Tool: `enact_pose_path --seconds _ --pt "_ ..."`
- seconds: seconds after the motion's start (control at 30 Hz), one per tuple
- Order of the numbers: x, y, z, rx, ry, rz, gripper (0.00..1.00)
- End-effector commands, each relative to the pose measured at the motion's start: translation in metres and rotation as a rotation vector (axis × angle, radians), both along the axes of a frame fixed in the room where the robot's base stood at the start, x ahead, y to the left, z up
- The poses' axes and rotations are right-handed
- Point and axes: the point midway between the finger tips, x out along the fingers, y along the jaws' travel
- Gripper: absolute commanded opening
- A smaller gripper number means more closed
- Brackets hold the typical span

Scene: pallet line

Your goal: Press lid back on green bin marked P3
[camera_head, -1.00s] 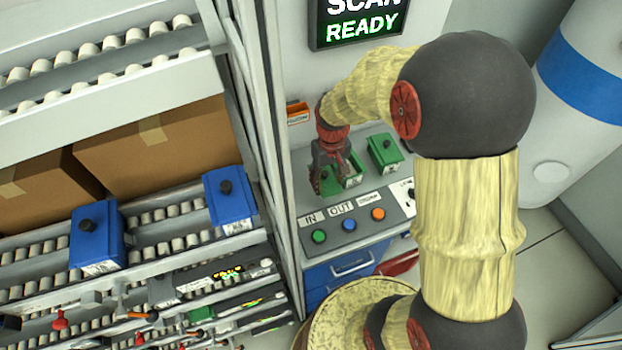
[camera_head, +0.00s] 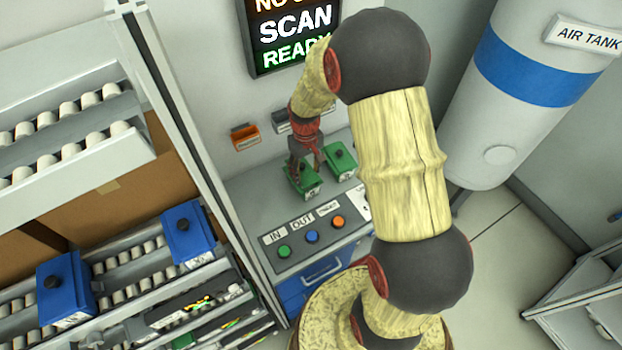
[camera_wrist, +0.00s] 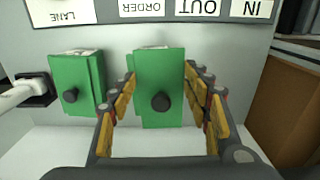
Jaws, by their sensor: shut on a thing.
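My gripper (camera_head: 307,170) is shut on a green lid (camera_wrist: 160,82) with a black round knob, one finger along each side of it. The lid is at the left green bin (camera_head: 306,188) on the grey console. In the wrist view a strip of green and a pale label edge show behind the lid. I cannot tell whether the lid is seated or just above the bin. The P3 mark is not legible. A second green bin (camera_head: 341,164) with a black-knobbed lid stands beside it; it also shows in the wrist view (camera_wrist: 77,85).
The console (camera_head: 250,205) has IN and OUT labels and green, blue and orange buttons (camera_head: 312,236) in front of the bins. Orange (camera_head: 246,137) and grey holders are on the wall behind. A roller rack with blue bins (camera_head: 188,235) stands at left.

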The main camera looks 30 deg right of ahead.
Motion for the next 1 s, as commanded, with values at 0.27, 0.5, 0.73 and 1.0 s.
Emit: enact_pose_path --seconds 0.27,0.5,0.73,1.0 --pt "0.02 -0.004 0.003 0.0 0.0 0.009 0.33" --pt "0.02 -0.004 -0.006 0.0 0.0 0.01 0.33" --pt "0.019 -0.004 -0.023 0.0 0.0 0.01 0.33" --pt "0.019 -0.004 -0.042 0.0 0.001 0.009 0.33"
